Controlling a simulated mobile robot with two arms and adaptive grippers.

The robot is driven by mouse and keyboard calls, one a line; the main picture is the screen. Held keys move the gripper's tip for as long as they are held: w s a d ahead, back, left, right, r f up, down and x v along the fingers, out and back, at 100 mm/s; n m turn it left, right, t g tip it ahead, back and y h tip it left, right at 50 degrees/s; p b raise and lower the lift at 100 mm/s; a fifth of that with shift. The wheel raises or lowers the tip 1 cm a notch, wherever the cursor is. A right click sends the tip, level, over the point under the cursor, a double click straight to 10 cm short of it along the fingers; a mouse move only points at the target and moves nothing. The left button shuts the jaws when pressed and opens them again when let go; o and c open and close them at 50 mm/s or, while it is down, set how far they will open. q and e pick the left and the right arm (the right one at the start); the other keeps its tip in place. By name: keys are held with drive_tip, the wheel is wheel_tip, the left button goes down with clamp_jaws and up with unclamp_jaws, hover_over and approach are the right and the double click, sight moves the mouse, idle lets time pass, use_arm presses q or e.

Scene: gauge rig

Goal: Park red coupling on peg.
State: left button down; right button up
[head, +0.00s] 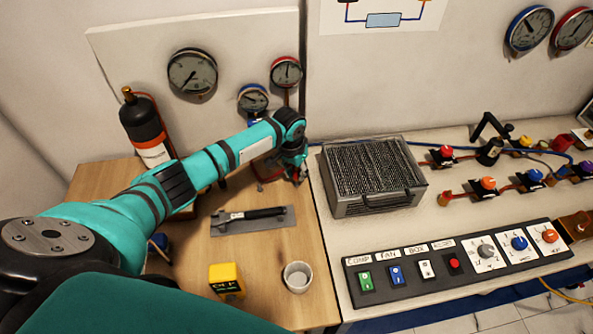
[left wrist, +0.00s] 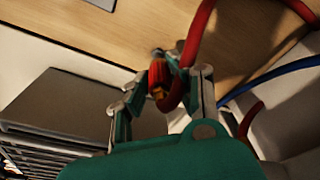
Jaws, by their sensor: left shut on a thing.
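My left gripper (head: 297,172) reaches over the back right corner of the wooden table, beside the grey finned unit. In the left wrist view my left gripper (left wrist: 163,78) is shut on the red coupling (left wrist: 157,73), which has a brassy end. A red hose (left wrist: 197,38) curves away from the coupling. A small grey piece (left wrist: 158,53) shows just beyond the coupling; I cannot tell if it is the peg, or if they touch. In the head view the coupling is too small and hidden to make out. My right gripper is not in view.
The grey finned unit (head: 372,178) stands close right of the gripper. A red and a blue gauge hang on the back panel (head: 130,55) behind it.

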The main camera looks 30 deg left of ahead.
use_arm(q)
drive_tip(key=shift+f, duration=0.15)
drive_tip(key=shift+f+b, duration=0.55)
drive_tip(key=shift+f, duration=0.3)
drive_tip(key=shift+f, duration=0.25)
idle(0.3)
drive_tip(key=c, duration=0.7)
unclamp_jaws()
drive_tip(key=r, duration=0.4)
drive_tip(key=s+r, duration=0.1)
drive_tip(key=r, duration=0.7)
drive_tip(key=shift+s+a, duration=0.15)
drive_tip(key=shift+s, duration=0.25)
